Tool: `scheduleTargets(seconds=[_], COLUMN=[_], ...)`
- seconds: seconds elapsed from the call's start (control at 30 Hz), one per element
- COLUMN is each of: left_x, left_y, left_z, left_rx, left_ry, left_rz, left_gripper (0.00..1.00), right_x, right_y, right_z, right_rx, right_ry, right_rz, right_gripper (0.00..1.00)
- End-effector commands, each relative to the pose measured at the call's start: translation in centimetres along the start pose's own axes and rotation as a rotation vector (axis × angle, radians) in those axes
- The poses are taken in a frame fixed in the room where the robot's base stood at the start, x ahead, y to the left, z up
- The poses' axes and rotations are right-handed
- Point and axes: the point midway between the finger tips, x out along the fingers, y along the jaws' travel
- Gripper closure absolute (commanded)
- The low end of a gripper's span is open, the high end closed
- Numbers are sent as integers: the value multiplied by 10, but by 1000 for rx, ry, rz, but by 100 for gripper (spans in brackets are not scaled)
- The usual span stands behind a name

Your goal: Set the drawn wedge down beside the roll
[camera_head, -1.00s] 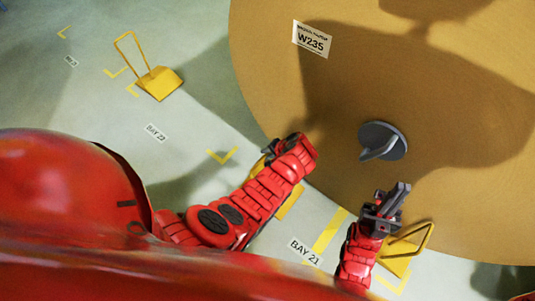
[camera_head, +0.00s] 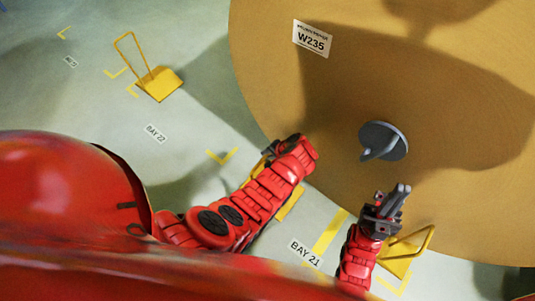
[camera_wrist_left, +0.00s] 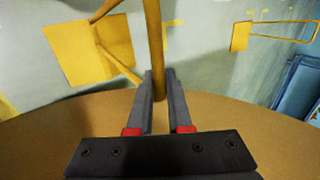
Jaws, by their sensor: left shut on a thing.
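The big brown kraft roll (camera_head: 440,185) fills the right of the head view, with a dark core plug (camera_head: 383,142). My left gripper (camera_wrist_left: 158,98) is shut on the yellow bar handle (camera_wrist_left: 156,45) of a wedge, which stands upright between its fingers. Part of a yellow wedge (camera_head: 290,204) shows behind my left forearm, beside the roll's lower left edge; most of it is hidden. A yellow wedge plate (camera_wrist_left: 92,48) shows upper left in the left wrist view. My right gripper (camera_head: 396,197) is empty in front of the roll; its finger gap is unclear.
Another yellow wedge (camera_head: 400,262) with a loop handle sits by the roll, right of my right forearm. A further wedge (camera_head: 160,84) stands on the floor at upper left. Floor marks and bay labels show; the floor (camera_head: 95,95) at left is clear.

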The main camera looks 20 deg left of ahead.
Motion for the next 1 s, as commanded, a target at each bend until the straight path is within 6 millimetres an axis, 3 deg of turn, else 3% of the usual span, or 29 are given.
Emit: scheduleTargets(seconds=[1.0], left_x=[15], left_y=[10], left_z=[2], left_rx=[1], left_ry=[-3], left_rz=[3], left_gripper=[100], right_x=[-13], right_y=[-1], right_z=[2], right_rx=[0], right_ry=[0], right_rz=[0], right_gripper=[100])
